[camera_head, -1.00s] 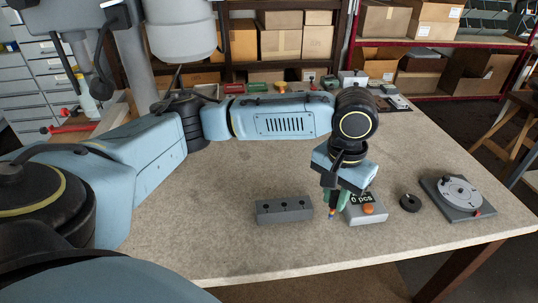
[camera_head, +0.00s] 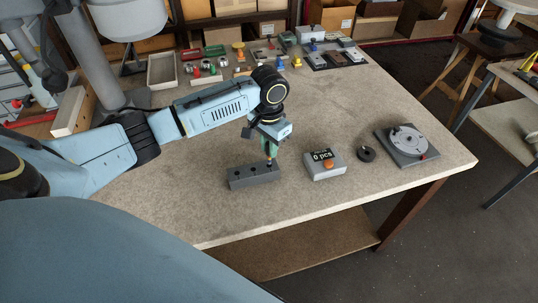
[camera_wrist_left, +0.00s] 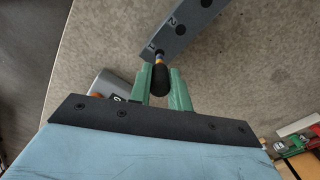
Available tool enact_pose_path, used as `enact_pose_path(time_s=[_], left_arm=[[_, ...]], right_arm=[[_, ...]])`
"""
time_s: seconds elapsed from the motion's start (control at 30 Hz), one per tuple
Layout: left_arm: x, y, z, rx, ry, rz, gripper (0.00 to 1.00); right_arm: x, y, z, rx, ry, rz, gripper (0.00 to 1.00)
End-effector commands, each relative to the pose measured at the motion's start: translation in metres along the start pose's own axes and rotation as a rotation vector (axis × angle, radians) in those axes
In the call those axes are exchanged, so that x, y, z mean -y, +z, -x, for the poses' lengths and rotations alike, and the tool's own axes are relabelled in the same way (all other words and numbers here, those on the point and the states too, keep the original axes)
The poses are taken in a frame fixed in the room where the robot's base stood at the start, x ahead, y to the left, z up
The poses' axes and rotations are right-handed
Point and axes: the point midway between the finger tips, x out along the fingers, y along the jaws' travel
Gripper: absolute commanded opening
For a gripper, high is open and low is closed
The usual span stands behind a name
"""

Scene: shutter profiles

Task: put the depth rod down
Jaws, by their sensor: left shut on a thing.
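The depth rod (camera_wrist_left: 160,78) has a black rounded handle with an orange and blue part at its lower end. My left gripper (camera_head: 269,152) is shut on it, with the green fingers on either side of the handle in the left wrist view. The grey block (camera_head: 248,180) with a row of holes lies on the table under the gripper. The rod's tip is at the block's right end, near the marked hole there; whether it is in the hole or just above it I cannot tell. My right gripper is not in view.
A grey counter box (camera_head: 325,165) reading "0 pcs" with an orange button stands right of the block. Beyond it are a black ring (camera_head: 366,154) and a grey plate with a round dial (camera_head: 407,145). Small parts and trays line the back. The table's front is clear.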

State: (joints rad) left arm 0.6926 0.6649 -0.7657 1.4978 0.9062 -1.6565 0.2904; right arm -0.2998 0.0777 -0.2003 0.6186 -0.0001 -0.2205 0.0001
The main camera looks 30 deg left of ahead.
Motion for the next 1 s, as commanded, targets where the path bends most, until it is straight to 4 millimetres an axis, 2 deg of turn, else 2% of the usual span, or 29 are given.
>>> enact_pose_path(time_s=[0.3, 0.67, 0.7, 0.8, 0.87, 1.0], left_arm=[[0.000, 0.000, -0.037, 0.001, -0.001, 0.000, 0.00], [0.000, 0.000, -0.040, 0.000, 0.000, 0.000, 0.00], [0.000, 0.000, -0.040, -0.001, 0.000, 0.000, 0.23], [0.000, 0.000, -0.040, -0.001, 0.000, 0.000, 0.36], [0.000, 0.000, -0.040, 0.000, 0.000, 0.000, 0.41], [0.000, 0.000, -0.040, 0.000, 0.000, 0.000, 0.41]], right_arm=[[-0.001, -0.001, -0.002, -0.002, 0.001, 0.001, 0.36], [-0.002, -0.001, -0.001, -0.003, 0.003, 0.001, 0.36], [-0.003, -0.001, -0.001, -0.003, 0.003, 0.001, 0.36], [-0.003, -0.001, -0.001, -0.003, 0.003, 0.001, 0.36], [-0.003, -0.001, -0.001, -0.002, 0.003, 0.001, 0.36], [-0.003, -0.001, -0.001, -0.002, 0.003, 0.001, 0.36]])
